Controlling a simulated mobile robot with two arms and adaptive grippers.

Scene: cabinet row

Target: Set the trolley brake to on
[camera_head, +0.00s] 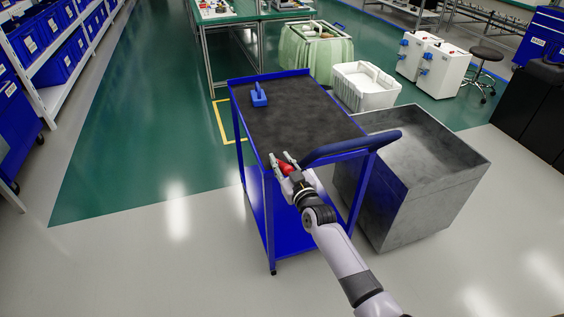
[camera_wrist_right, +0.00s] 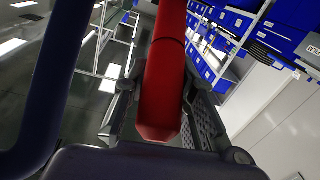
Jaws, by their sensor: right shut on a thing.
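The trolley (camera_head: 290,108) is blue with a dark top and stands in the middle of the head view. A red brake lever (camera_head: 288,168) is at its near edge, left of the trolley's dark blue handle bar (camera_head: 350,148). My right gripper (camera_head: 282,163) is shut on the red lever. In the right wrist view the red lever (camera_wrist_right: 165,80) runs between the two fingers, and the handle bar (camera_wrist_right: 50,100) shows at the left. The lever's mount is hidden. My left gripper is in neither view.
A blue tool-like object (camera_head: 259,97) lies on the trolley top. A grey metal bin (camera_head: 425,180) stands close on the right. A white crate (camera_head: 365,98) is behind. Floor left of the trolley is clear.

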